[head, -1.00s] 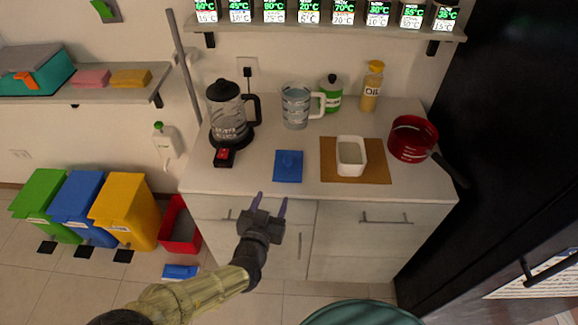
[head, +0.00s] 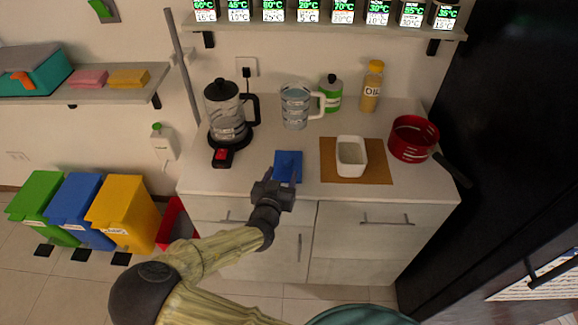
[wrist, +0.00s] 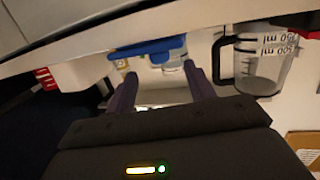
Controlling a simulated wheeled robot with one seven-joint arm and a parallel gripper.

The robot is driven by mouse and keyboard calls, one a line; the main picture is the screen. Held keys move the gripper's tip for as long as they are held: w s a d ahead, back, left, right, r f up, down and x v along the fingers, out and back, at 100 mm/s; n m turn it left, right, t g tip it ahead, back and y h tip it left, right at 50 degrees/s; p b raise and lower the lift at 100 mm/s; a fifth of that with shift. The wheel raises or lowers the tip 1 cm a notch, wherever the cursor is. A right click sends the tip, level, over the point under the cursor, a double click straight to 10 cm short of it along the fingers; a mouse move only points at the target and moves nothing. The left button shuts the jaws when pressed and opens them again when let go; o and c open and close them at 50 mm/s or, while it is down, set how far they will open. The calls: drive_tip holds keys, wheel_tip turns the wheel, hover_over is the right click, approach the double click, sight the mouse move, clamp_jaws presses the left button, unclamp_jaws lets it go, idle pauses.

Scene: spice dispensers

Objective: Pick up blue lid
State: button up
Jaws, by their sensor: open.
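The blue lid (head: 289,161) lies flat near the front edge of the counter, between the coffee press and the tan board. My gripper (head: 280,177) is in front of it in the head view, and its fingers partly cover the lid's near side. In the wrist view, the blue lid (wrist: 150,48) shows just past the spread purple fingers of my gripper (wrist: 160,78). The gap between the fingers looks empty. I cannot tell whether a finger touches the lid.
The coffee press (head: 227,112) stands left of the lid. A measuring jug (head: 295,108) stands behind it. A white container (head: 351,152) sits on the tan board (head: 378,173) to the right, with a red pot (head: 412,138) beyond. Cabinet fronts lie below the counter edge.

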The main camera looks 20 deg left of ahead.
sight(286, 164)
drive_tip(key=shift+w+f, duration=0.2)
drive_tip(key=shift+w, duration=0.65)
drive_tip(key=shift+w+f, duration=0.15)
drive_tip(key=shift+w, duration=0.75)
drive_tip(key=shift+w+f, duration=0.2)
drive_tip(key=shift+w, duration=0.65)
drive_tip(key=shift+s+a, duration=0.1)
drive_tip(key=shift+s, duration=0.1)
drive_tip(key=shift+w, duration=0.1)
drive_tip(key=c, duration=1.1)
drive_tip(key=shift+o, duration=0.2)
drive_tip(key=shift+r, duration=0.1)
wheel_tip(286, 164, up, 10)
drive_tip(key=b, duration=0.1)
